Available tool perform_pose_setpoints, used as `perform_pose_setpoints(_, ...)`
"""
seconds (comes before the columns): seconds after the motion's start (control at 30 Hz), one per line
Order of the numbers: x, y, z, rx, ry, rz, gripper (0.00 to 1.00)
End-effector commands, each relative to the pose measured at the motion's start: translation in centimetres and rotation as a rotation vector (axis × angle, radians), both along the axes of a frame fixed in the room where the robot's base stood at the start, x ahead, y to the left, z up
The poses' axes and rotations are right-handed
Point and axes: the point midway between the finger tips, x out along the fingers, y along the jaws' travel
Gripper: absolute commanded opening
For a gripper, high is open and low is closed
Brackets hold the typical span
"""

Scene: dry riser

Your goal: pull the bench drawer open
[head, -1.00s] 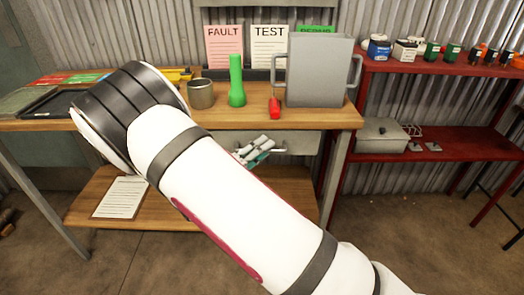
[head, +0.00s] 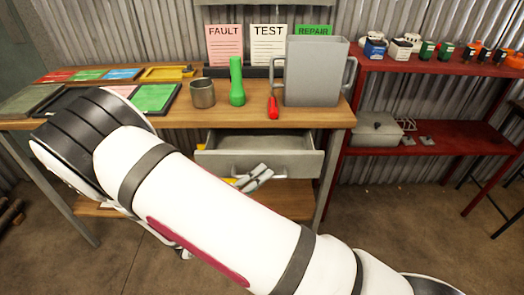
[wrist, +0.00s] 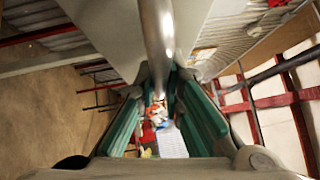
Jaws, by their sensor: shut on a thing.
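The grey bench drawer (head: 302,165) stands out from under the wooden bench top (head: 312,117), and its inside shows from above. My gripper (head: 254,178) is at the drawer's front, shut on the metal handle. In the wrist view the round handle bar (wrist: 157,35) runs between the teal-padded fingers of my gripper (wrist: 160,98). The drawer front's left end is close to my arm. My arm hides the left part of the bench's underside.
On the bench stand a metal cup (head: 202,93), a green torch-like object (head: 237,83), a red object (head: 273,107) and a grey jug-like container (head: 313,72). A red shelf (head: 440,135) with small items stands right. Floor in front of the shelf is clear.

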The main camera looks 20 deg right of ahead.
Motion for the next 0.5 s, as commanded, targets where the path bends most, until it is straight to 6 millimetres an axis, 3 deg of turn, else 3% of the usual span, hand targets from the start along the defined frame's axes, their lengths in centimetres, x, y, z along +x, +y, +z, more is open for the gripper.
perform_pose_setpoints(0.03, -1.6, 0.6, 0.3, 0.003, 0.004, 0.005, 0.0)
perform_pose_setpoints(0.2, -5.6, 1.9, 0.2, 0.003, 0.002, 0.005, 0.0)
perform_pose_setpoints(0.5, -9.6, 3.2, 0.0, 0.003, 0.0, 0.004, 0.0)
